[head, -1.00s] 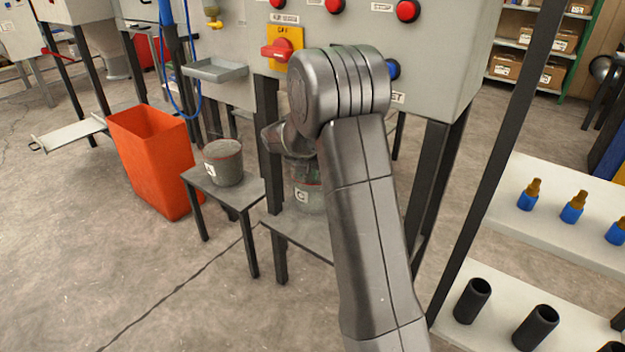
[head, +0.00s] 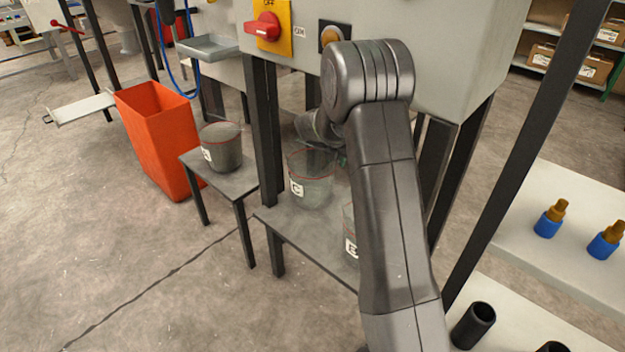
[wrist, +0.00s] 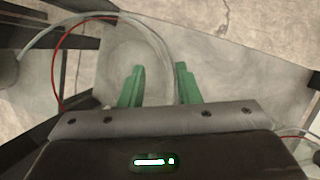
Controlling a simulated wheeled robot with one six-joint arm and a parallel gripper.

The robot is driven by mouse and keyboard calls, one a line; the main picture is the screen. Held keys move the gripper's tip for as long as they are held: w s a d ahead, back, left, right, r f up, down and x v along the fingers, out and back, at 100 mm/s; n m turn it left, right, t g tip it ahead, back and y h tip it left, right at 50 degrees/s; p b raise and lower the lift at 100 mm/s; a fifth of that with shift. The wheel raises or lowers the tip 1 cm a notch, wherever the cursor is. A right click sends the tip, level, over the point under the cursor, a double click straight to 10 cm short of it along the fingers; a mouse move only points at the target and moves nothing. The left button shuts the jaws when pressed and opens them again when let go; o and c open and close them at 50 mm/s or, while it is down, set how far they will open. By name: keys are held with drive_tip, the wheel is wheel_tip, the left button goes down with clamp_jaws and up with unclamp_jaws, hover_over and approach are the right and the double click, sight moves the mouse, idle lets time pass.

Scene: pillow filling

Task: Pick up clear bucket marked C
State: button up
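The clear bucket marked C (head: 313,194) stands upright on a low grey table (head: 305,232) under the machine. It has a thin red line near its rim and a white label. My gripper is mostly hidden behind my arm in the head view, just above and behind this bucket. In the wrist view my gripper (wrist: 162,84) has two green fingers apart, over the bucket's rim. The bucket (wrist: 118,48) shows there as a pale round shape. The rim runs close to the right finger; I cannot tell whether the fingers touch it.
A clear bucket marked E (head: 349,228) stands close to the right on the same table, partly behind my arm. A grey-filled bucket (head: 222,150) sits on a stool to the left. An orange bin (head: 160,140) is farther left. Dark table legs and the machine (head: 450,60) crowd the area.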

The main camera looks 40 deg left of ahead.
drive_tip(key=shift+w+a+f, duration=0.1)
drive_tip(key=shift+w+f, duration=0.1)
drive_tip(key=shift+f, duration=0.25)
clamp_jaws()
drive_tip(key=shift+r, duration=0.1)
idle(1.0)
